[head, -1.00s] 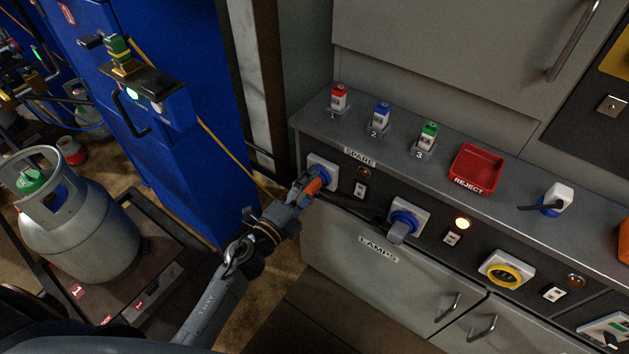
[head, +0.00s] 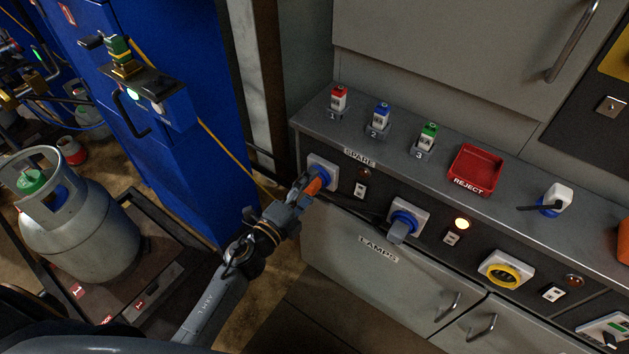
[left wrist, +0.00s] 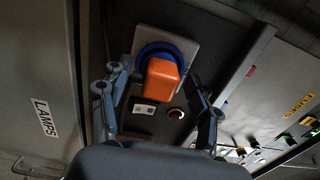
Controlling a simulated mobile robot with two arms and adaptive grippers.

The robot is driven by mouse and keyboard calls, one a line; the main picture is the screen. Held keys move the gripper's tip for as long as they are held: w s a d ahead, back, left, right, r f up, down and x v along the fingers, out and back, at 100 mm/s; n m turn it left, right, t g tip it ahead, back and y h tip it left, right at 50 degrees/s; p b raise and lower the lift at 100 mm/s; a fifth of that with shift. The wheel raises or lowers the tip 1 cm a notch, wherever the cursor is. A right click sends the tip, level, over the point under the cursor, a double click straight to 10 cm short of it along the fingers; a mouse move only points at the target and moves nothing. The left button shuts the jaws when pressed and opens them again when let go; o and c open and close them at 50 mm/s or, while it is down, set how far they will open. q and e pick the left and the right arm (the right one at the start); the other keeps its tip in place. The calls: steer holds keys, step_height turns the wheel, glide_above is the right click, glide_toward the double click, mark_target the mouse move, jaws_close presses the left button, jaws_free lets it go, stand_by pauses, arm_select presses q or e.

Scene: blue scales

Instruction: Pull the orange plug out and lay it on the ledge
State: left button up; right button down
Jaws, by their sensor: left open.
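The orange plug (head: 313,187) sits in a blue-ringed socket on a white plate (head: 324,165), at the left end of the dark front panel below the word SPARE. In the left wrist view the plug (left wrist: 163,80) faces the camera, with the blue ring behind it. My left gripper (left wrist: 155,78) is open, one finger on each side of the plug, with a visible gap on both sides. In the head view the gripper (head: 309,188) partly covers the plug. The ledge (head: 515,195) is the grey top above the panel. My right gripper is not in view.
On the ledge stand red, blue and green numbered blocks, a red REJECT tray (head: 476,147) and a white-and-blue plug (head: 556,200). A grey plug (head: 399,232) sits in the socket to the right. A blue cabinet (head: 180,150) and gas cylinder (head: 85,240) stand left.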

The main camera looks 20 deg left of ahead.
mark_target(307, 190)
arm_select(q)
jaws_close()
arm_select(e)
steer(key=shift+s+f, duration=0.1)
arm_select(q)
steer(key=shift+s, duration=0.1)
steer(key=shift+v, duration=1.1)
steer(key=shift+s+a, duration=0.25)
steer(key=shift+s, duration=0.3)
steer(key=shift+b+v, duration=0.3)
steer(key=shift+v, duration=0.85)
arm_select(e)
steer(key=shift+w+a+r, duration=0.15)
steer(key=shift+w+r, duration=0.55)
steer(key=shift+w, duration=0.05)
